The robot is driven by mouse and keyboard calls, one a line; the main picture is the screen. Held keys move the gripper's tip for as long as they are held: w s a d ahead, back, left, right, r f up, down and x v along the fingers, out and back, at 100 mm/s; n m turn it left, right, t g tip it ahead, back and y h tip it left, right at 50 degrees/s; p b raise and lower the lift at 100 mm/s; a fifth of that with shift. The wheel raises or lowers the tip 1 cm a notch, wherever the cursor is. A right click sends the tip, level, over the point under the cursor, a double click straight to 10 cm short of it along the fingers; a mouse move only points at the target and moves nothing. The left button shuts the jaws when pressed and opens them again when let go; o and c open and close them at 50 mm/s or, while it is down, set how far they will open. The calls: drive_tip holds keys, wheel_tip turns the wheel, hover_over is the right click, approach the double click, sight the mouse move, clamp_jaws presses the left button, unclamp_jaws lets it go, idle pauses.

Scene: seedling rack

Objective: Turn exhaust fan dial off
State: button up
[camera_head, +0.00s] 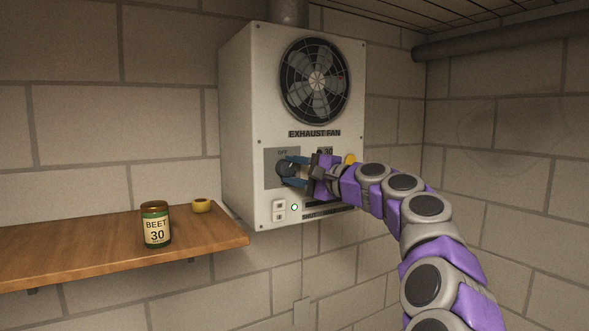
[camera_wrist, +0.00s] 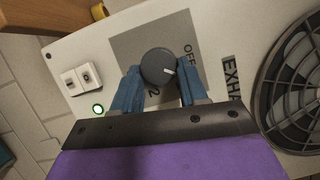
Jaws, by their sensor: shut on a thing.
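The exhaust fan (camera_head: 240,120) is a white wall box with a round black fan grille on its front. Its dark round dial (camera_head: 285,168) sits on a grey plate below the label, with "OFF" printed above it. In the wrist view the dial (camera_wrist: 158,66) has a white pointer line that points to the side of the printed "OFF", not clearly at it. My gripper (camera_head: 291,170) has its blue fingers on either side of the dial, and in the wrist view the gripper (camera_wrist: 157,85) is closed around it. Part of the dial's rim is hidden by the fingers.
Two small switches (camera_wrist: 82,80) and a lit green lamp (camera_head: 295,207) are below the dial. A yellow knob (camera_head: 350,158) is right of my gripper.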

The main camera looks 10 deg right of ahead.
drive_tip(key=n+g+h+p, duration=0.1)
drive_tip(key=n, duration=0.2)
drive_tip(key=shift+s+a+r+n+g+h, duration=0.1)
drive_tip(key=shift+n+g+h, duration=0.15)
drive_tip(key=shift+n, duration=0.65)
drive_tip(key=shift+a+n+g+h, duration=0.15)
drive_tip(key=shift+n+h, duration=0.2)
drive_tip(key=shift+n, duration=0.55)
drive_tip(key=shift+d, duration=0.1)
drive_tip(key=o, duration=1.1)
drive_tip(key=shift+p, duration=0.3)
drive_tip(key=shift+c, duration=0.2)
drive_tip(key=shift+r, duration=0.15)
drive_tip(key=shift+s, duration=0.1)
